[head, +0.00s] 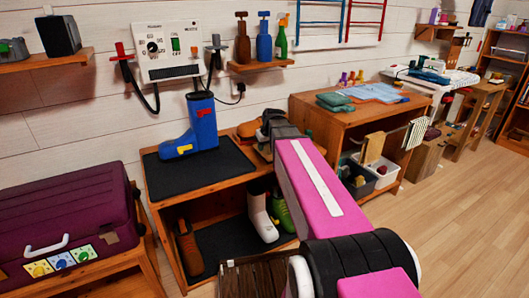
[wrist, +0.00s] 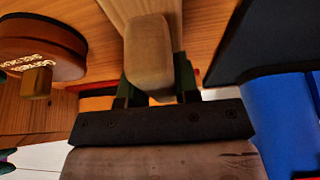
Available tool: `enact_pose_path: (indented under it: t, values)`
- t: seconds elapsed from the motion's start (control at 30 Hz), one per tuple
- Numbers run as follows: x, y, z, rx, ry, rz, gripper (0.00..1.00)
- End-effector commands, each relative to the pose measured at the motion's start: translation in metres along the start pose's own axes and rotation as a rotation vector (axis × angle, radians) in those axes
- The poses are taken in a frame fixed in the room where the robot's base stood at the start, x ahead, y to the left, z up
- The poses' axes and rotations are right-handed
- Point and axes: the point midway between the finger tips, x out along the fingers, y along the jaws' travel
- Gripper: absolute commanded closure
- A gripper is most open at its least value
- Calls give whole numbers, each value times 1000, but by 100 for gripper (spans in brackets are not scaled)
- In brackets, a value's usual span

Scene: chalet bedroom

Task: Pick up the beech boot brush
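A pale wooden piece that looks like the beech boot brush (wrist: 151,60) is in the upper middle of the wrist view, with a narrower part running up from a blunt, rounded end. The dark green fingers of my gripper (wrist: 156,88) stand on either side of it, very close. I cannot tell whether they press on it, as it partly hides them. In the head view, my pink arm reaches to the right end of the shelf unit and hides my fingertips. I cannot make out the brush there.
A blue boot (head: 201,124) stands on the black mat (head: 228,157); it also shows at the right of the wrist view (wrist: 282,120). A brown shoe (wrist: 40,45) with a small tan block (wrist: 37,82) is at the left. A purple case (head: 65,215) stands left of the shelf unit (head: 168,238).

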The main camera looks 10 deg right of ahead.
Motion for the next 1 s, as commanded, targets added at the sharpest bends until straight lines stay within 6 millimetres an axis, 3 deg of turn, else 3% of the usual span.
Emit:
enact_pose_path:
  t: [0.47,0.8,1.0]
  values:
    - [-5,0,-2,0,1,0,97]
    - [-46,0,-19,0,3,1,97]
    - [-76,-51,-16,-3,2,-1,97]
